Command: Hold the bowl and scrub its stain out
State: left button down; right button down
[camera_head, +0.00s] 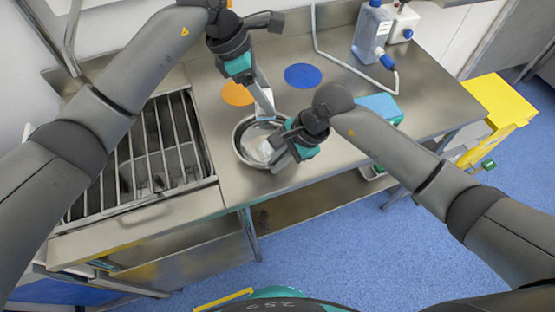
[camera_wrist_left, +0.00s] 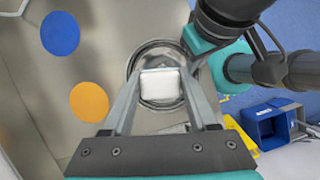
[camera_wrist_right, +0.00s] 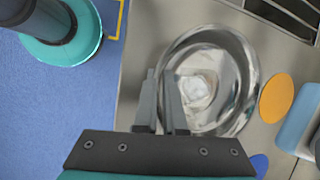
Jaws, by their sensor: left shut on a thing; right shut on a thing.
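The metal bowl (camera_head: 240,136) stands on the steel table near its front edge. A whitish patch (camera_wrist_right: 198,90) marks its inside. My right gripper (camera_head: 272,158) is shut on the bowl's rim; in the right wrist view its fingers (camera_wrist_right: 165,105) pinch the wall. My left gripper (camera_head: 264,100) is shut on a white block-like sponge (camera_wrist_left: 161,84), held above the bowl. The sponge appears at the right edge of the right wrist view (camera_wrist_right: 300,120), apart from the bowl. In the left wrist view, it hides part of the bowl (camera_wrist_left: 150,48).
An orange disc (camera_head: 237,94) and a blue disc (camera_head: 303,76) lie flat behind the bowl. A barred basin (camera_head: 150,150) is at left. A light blue item (camera_head: 380,106) lies at right. Bottles (camera_head: 372,32) stand at the back; a yellow bin (camera_head: 500,105) is beyond the table.

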dwell(0.4)
pick_arm(q)
send_over(263, 146)
jog(key=d, duration=0.1)
notch_tip(263, 146, down, 5)
jog(key=shift+w+f, duration=0.1)
jog(key=shift+w, duration=0.05)
jog(key=shift+f, duration=0.1)
jog(key=shift+f, duration=3.55)
jog(key=shift+f, duration=0.6)
jog(key=shift+a, duration=0.1)
jog(key=shift+a, duration=0.45)
jog(key=shift+d, duration=0.1)
